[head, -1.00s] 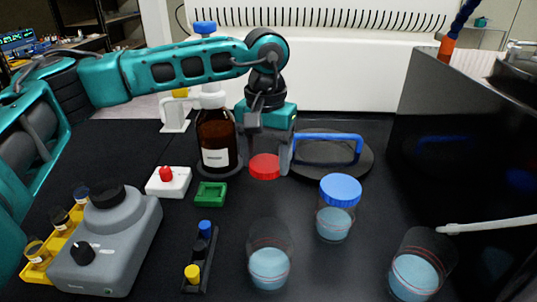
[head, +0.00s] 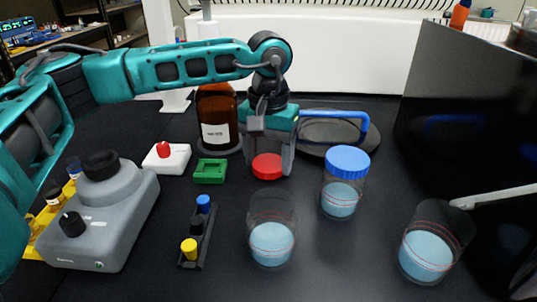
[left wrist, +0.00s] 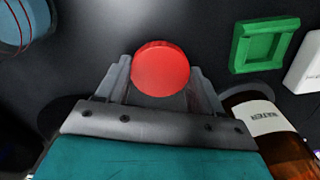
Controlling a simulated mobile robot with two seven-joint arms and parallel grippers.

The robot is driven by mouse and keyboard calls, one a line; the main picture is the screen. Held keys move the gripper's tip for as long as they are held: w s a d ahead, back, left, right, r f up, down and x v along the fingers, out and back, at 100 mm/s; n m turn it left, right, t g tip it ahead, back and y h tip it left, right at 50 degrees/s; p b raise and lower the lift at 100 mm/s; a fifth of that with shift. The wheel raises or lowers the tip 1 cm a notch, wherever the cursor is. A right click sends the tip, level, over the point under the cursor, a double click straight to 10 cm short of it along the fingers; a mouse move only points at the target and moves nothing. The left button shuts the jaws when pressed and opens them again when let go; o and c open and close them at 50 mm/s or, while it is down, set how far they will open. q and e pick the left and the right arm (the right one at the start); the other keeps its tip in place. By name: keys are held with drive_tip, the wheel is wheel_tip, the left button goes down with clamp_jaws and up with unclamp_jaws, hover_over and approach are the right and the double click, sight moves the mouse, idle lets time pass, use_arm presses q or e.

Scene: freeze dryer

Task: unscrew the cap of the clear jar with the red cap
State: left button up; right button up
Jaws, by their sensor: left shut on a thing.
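The red cap (head: 267,166) sits between the fingertips of my left gripper (head: 268,160). The left wrist view shows the cap (left wrist: 161,68) as a round red disc between the two fingers (left wrist: 160,88). The gripper is shut on it. No jar shows directly under the cap, and I cannot tell its height above the bench. An open clear jar (head: 272,232) with pale blue liquid stands in front of the cap, apart from it. My right gripper is not in view.
A blue-capped jar (head: 341,183) and another open jar (head: 427,246) stand to the right. A brown bottle (head: 216,120) is behind the gripper. A green holder (head: 210,171), a red-button box (head: 166,158), a vial rack (head: 198,232) and a grey mixer (head: 100,212) are left.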

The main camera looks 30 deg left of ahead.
use_arm(q)
drive_tip(key=shift+f, duration=0.3)
idle(0.5)
drive_tip(key=o, duration=1.3)
drive_tip(key=shift+c, duration=0.2)
drive_tip(key=shift+o, duration=0.3)
drive_tip(key=shift+r, duration=0.1)
drive_tip(key=shift+r+p, duration=2.5)
drive_tip(key=shift+r, duration=0.95)
